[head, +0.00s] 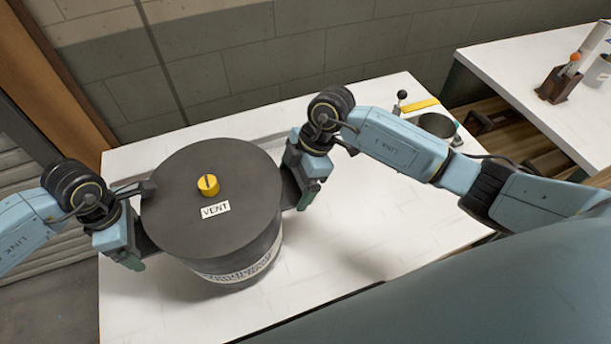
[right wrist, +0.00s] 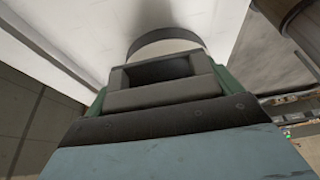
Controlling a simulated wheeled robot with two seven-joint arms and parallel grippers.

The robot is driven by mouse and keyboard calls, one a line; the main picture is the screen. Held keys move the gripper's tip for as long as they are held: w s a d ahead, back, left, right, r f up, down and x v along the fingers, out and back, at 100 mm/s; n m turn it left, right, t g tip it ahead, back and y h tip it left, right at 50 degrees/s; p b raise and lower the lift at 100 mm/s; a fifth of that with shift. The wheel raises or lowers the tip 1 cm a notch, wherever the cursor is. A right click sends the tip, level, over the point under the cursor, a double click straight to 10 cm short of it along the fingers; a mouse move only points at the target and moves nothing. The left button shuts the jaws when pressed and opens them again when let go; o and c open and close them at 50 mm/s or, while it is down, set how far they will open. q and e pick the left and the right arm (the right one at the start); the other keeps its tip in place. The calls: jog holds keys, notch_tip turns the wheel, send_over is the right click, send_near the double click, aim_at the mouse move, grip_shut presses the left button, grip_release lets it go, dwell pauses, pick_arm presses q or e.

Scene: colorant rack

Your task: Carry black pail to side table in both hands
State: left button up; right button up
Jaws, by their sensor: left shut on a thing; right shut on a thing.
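The black pail (head: 220,235) stands upright over the white table at the left in the head view. Its lid has a yellow knob (head: 208,185) and a VENT label, and a white printed band runs round its lower side. My left gripper (head: 142,225) is shut on the pail's left side. My right gripper (head: 296,190) is shut on its right side. The fingertips are partly hidden by the grippers and the pail. In the right wrist view the pail (right wrist: 165,38) shows partly behind a dark handle-like block (right wrist: 160,75). I cannot tell whether its base touches the table.
The white table (head: 350,240) is clear to the pail's right. A dark round container (head: 437,125) and a yellow bar (head: 420,105) are at its far right. Another white table (head: 520,65) at upper right holds a brown block (head: 560,84) and a cup. A grey wall stands behind.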

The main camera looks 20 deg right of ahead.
pick_arm(q)
jog(key=shift+w, duration=0.15)
pick_arm(e)
jog(key=shift+w, duration=0.2)
